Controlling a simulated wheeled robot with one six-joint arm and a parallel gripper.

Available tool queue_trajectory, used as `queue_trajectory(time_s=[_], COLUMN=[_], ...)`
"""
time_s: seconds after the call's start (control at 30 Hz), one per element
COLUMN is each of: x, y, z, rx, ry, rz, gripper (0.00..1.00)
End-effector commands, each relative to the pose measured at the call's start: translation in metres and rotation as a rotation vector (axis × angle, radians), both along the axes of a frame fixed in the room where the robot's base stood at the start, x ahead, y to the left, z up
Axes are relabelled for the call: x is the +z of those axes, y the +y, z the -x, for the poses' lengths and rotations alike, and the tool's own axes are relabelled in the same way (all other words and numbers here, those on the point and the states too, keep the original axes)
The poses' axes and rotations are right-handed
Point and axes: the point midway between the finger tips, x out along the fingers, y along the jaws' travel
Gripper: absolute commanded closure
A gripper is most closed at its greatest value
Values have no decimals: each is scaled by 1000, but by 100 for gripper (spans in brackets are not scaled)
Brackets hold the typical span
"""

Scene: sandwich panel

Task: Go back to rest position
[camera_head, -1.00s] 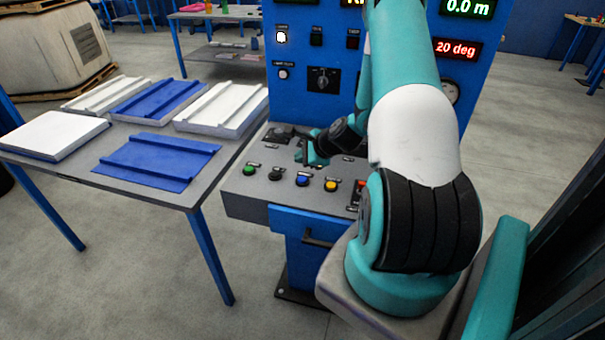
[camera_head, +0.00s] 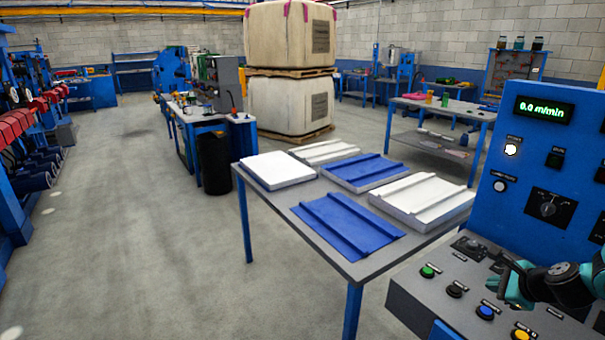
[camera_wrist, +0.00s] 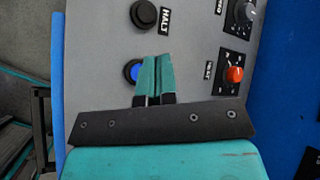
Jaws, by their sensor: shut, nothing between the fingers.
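My gripper (camera_head: 511,289) is at the right of the head view, above the sloped desk of the blue control panel (camera_head: 560,140). In the wrist view my gripper (camera_wrist: 157,75) has its teal fingers together with nothing between them. Its fingertips overlap part of a blue button (camera_wrist: 133,71); I cannot tell whether they touch it. A black button (camera_wrist: 144,14) marked HALT lies beyond the fingers. An orange-red knob (camera_wrist: 235,74) and a black knob (camera_wrist: 244,12) are to the right. The head view also shows a green button (camera_head: 428,271) on the desk.
A grey table (camera_head: 341,262) with blue and white panels stands left of the control panel. A black bin (camera_head: 214,163) and a workbench (camera_head: 190,112) are further back. The floor (camera_head: 130,230) at the left is open.

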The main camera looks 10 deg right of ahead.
Motion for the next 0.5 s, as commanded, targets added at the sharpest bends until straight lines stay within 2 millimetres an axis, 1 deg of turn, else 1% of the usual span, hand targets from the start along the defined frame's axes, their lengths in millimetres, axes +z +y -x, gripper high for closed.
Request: queue_trajectory(time_s=[0.07,0.17,0.2,0.27,0.3,0.37,0.4,0.47,0.5], x=[14,46,62,88,105,130,146,168,183], y=[15,56,79,119,148,189,217,257,283], z=[-10,-28,-35,-41,-42,-37,-30,-15,-1], rx=[80,284,394,582,712,906,1036,1234,1368], ry=[-1,0,-2,-7,-14,-27,-40,-65,-87], rz=[31,110,154,228,279,356,409,488,542], gripper=[100,100,100,100,100,100,100,100,100])
